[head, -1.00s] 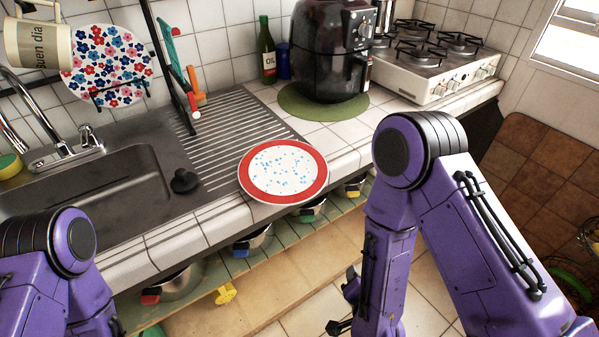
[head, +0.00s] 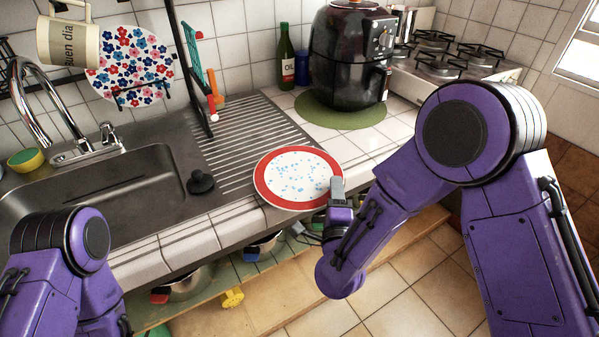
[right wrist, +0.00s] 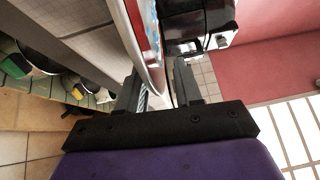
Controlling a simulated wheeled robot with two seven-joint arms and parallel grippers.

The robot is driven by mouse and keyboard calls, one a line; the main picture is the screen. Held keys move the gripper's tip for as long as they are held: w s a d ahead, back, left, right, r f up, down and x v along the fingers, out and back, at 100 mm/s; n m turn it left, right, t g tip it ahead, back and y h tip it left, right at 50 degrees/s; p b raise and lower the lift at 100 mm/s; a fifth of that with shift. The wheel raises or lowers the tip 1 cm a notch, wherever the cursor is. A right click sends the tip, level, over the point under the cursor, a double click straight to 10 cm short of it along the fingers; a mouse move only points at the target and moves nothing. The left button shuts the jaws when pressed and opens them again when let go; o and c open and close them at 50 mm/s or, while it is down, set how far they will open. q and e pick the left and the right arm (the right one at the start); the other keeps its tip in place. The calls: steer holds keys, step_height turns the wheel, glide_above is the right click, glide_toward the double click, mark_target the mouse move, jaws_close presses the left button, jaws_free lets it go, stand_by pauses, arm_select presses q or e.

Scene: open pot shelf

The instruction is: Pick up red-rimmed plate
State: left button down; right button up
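The red-rimmed plate (head: 266,190) has a white centre with blue specks. It lies on the counter's front edge, partly over the ribbed drainboard. My right gripper (head: 336,188) is at the plate's right rim in the head view. In the right wrist view the plate (right wrist: 146,45) shows nearly edge-on, its rim reaching between the two fingers of my right gripper (right wrist: 160,85). The fingers stand apart, with a gap visible beside the rim; contact is not clear. Only part of my left arm shows at the lower left of the head view; its gripper is out of frame.
A sink (head: 120,190) with a black stopper (head: 200,182) lies left of the plate. A black air fryer (head: 348,60) on a green mat (head: 340,115) and an oil bottle (head: 286,60) stand behind. Pots (head: 190,283) sit on the shelf below the counter.

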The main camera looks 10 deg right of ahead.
jaws_close()
